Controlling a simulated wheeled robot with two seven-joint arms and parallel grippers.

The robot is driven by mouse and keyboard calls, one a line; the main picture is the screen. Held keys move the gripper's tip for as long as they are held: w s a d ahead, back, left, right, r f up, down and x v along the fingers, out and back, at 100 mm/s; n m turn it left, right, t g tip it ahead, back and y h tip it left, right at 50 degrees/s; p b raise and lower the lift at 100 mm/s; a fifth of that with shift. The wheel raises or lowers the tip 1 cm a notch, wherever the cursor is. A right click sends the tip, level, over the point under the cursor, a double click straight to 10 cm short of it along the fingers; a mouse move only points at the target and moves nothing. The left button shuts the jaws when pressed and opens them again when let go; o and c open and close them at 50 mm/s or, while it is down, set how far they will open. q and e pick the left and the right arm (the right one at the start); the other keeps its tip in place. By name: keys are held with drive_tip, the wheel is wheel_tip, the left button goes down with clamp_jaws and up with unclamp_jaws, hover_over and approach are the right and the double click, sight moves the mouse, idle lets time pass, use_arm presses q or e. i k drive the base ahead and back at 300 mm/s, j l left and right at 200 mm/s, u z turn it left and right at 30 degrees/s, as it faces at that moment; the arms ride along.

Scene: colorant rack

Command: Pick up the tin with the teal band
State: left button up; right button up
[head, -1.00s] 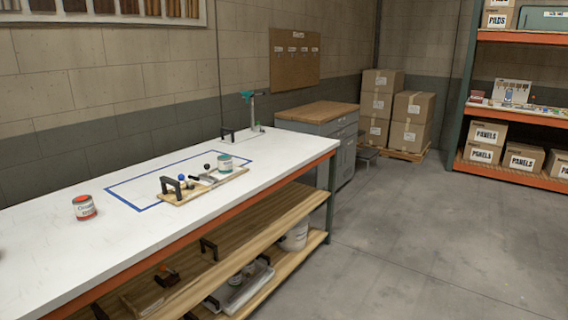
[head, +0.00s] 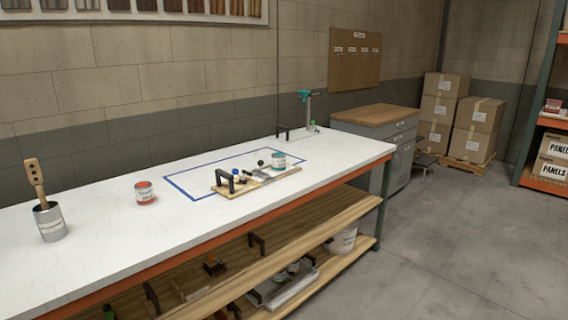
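A tin with a red-orange band (head: 145,193) stands apart on the bench, left of the blue outlined rectangle. Neither of my grippers shows in the head view.
The wooden board (head: 226,191) carries a black handle and small tools beside the teal-banded tin. A grey can with a wooden paddle (head: 48,221) stands at the bench's left. A wooden-topped cabinet (head: 375,112) adjoins the bench's far end. The floor at right is clear.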

sight(278, 159)
drive_tip(key=i+l+z, duration=0.15)
drive_tip(key=i+z, duration=0.15)
drive_tip(key=i, duration=0.7)
drive_tip(key=i+j+z, duration=0.1)
drive_tip(key=i+z, duration=0.15)
drive_tip(key=i, duration=0.8)
